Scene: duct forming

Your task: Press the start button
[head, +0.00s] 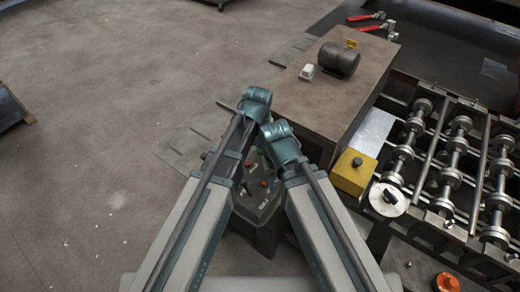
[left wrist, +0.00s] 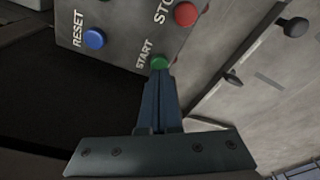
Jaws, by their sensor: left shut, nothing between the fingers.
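The grey control panel (left wrist: 125,40) fills the top of the left wrist view. It carries a green button (left wrist: 160,62) labelled START, a red button (left wrist: 186,14) whose label reads STO before the frame edge, and a blue button (left wrist: 94,39) labelled RESET. My left gripper (left wrist: 159,76) is shut and empty. Its fingertips are right at the lower edge of the green button; I cannot tell whether they touch it. In the head view a dark panel (head: 262,205) shows between my two arms, partly hidden by them. My right gripper cannot be made out.
A brown-topped bench (head: 310,100) holds a dark cylinder (head: 339,59) and a small white block (head: 307,72). A yellow box (head: 353,173) with a black knob stands beside a roller machine (head: 450,165) at right. The floor (head: 100,130) at left is clear.

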